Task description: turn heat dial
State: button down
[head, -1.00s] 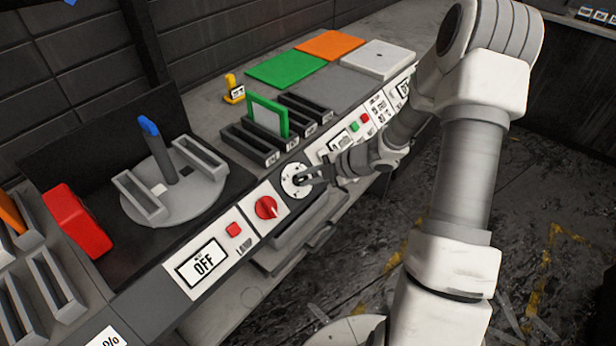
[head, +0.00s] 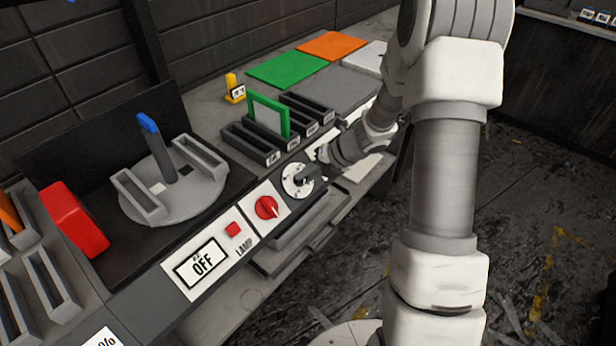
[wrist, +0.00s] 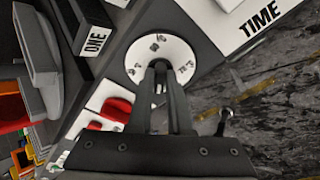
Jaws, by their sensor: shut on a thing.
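The white round dial (head: 294,181) with dark marks is on the sloped front panel, right of a red knob. In the wrist view the dial face (wrist: 143,52) is close, with small printed marks around its rim. My gripper (head: 308,180) reaches the dial from the right. In the wrist view its two dark fingers (wrist: 160,68) come together at the middle of the dial, shut on its small knob. The fingers hide most of the knob, so I cannot tell its exact setting.
Slotted racks (head: 250,145) stand just behind the dial. A round turntable (head: 140,205) with a blue-tipped post is at the left.

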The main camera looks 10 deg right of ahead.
jog(key=shift+a+n, duration=0.1)
jog(key=shift+n, duration=0.7)
jog(key=c, duration=0.8)
grip_release()
jog(key=shift+c, duration=0.2)
jog(key=shift+r, duration=0.1)
jog(key=shift+s+d+r, duration=0.15)
jog(key=shift+d+r, duration=0.1)
jog(key=shift+r, duration=0.05)
jog(key=p+v, duration=0.3)
jog(key=v, duration=1.3)
jog(key=shift+s+a+r, duration=0.2)
jog(key=shift+s+r, duration=0.05)
jog(key=shift+r, duration=0.1)
